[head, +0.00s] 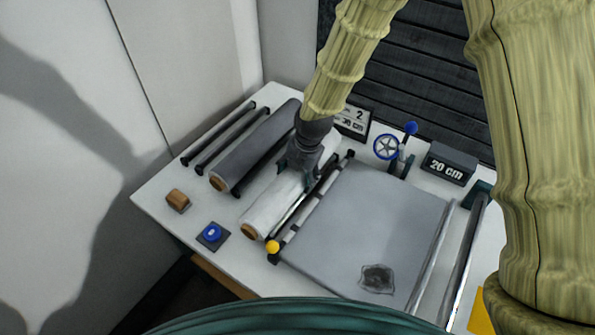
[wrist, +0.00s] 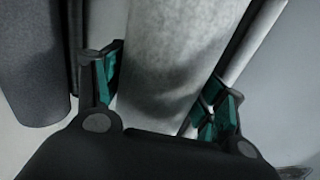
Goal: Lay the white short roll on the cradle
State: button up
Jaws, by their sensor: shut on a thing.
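The white roll (head: 270,208), with a brown core at its near end, lies lengthwise just left of a striped bar. My gripper (head: 305,168) is over its far half and is shut on it. In the wrist view the white roll (wrist: 170,60) runs between my teal-padded fingers (wrist: 160,95), one on each side. Two thin dark rods (head: 222,137) with end caps lie bare at the far left of the table; I cannot tell whether they are the cradle. I cannot tell whether the roll touches what is under it.
A dark grey roll (head: 250,150) lies left of the white one. A grey sheet (head: 360,220) with a dark patch (head: 377,279) covers the middle. A blue handwheel (head: 387,147), a "20 cm" sign (head: 449,165), a blue button (head: 212,233) and a brown block (head: 178,200) stand around.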

jog(key=shift+f, duration=0.1)
jog(key=o, duration=1.5)
jog(key=shift+c, duration=0.2)
jog(key=r, duration=0.4)
jog(key=s+d+r, duration=0.1)
jog(key=r, duration=0.3)
jog(key=d+r, duration=0.1)
jog(key=r, duration=0.2)
jog(key=shift+s+r, duration=0.15)
jog(key=shift+r, duration=0.25)
